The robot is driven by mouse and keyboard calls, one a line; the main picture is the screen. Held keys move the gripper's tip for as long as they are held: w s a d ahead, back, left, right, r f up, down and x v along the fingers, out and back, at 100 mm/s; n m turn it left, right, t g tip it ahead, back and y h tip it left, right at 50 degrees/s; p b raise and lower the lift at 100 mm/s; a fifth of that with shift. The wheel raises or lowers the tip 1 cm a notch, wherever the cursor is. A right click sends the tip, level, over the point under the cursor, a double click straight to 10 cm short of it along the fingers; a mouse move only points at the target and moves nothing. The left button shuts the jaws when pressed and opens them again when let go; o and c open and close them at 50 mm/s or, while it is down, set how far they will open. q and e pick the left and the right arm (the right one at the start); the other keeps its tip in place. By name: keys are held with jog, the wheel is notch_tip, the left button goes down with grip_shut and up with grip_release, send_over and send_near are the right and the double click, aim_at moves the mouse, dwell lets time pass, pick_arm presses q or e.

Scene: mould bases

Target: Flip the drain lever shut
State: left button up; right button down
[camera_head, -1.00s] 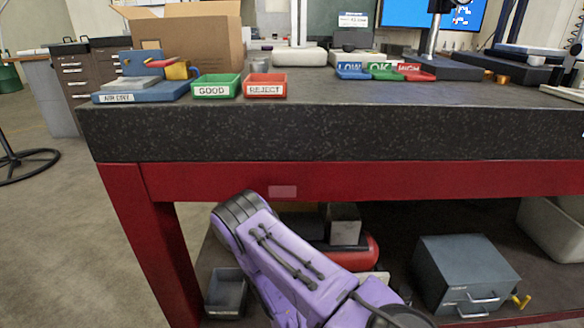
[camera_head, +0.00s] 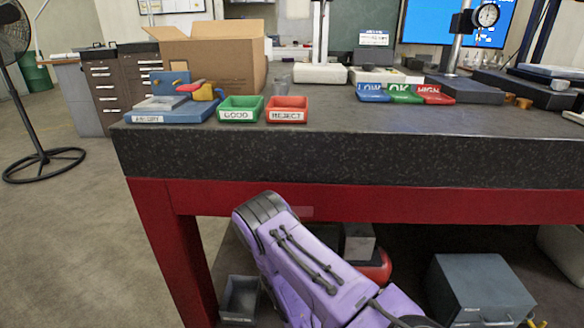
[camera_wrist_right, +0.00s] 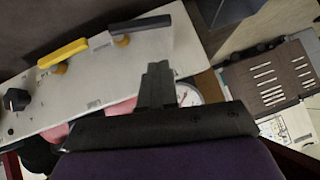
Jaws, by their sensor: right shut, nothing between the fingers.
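In the right wrist view a pale panel (camera_wrist_right: 110,75) carries two levers on brass-coloured fittings, a yellow lever (camera_wrist_right: 62,53) and a black lever (camera_wrist_right: 140,25). I cannot read which one is the drain lever. They lie roughly in line along the panel, their near ends close together. My right gripper (camera_wrist_right: 158,85) is shut and empty, with its fingertips below the black lever in the picture and apart from both levers. Part of the panel is hidden behind the gripper. My left gripper is not in view.
A black knob (camera_wrist_right: 15,99) sits at the panel's left end. A round gauge (camera_wrist_right: 188,94) shows partly behind the fingers. In the head view, a granite-topped bench (camera_head: 350,155) holds a green tray (camera_head: 240,109), a red tray (camera_head: 287,109) and a cardboard box (camera_head: 212,60). Open floor lies left.

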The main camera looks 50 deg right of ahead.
pick_arm(q)
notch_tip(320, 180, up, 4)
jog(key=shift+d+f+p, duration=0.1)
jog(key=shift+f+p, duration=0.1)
jog(key=shift+p, duration=0.65)
pick_arm(e)
jog(key=v, duration=1)
jog(key=shift+s+d+r, duration=0.15)
jog(key=shift+s+r, duration=0.1)
jog(key=shift+r, duration=0.2)
jog(key=s+a+f+n+g+y, duration=0.3)
jog(key=s+a+n, duration=0.2)
jog(key=s+a, duration=0.5)
pick_arm(q)
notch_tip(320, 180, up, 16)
jog(key=p, duration=1.6)
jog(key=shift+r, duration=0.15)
pick_arm(e)
notch_tip(320, 180, up, 16)
jog(key=s, duration=0.1)
jog(key=shift+s+a, duration=0.25)
jog(key=shift+a, duration=0.15)
jog(key=shift+f, duration=0.15)
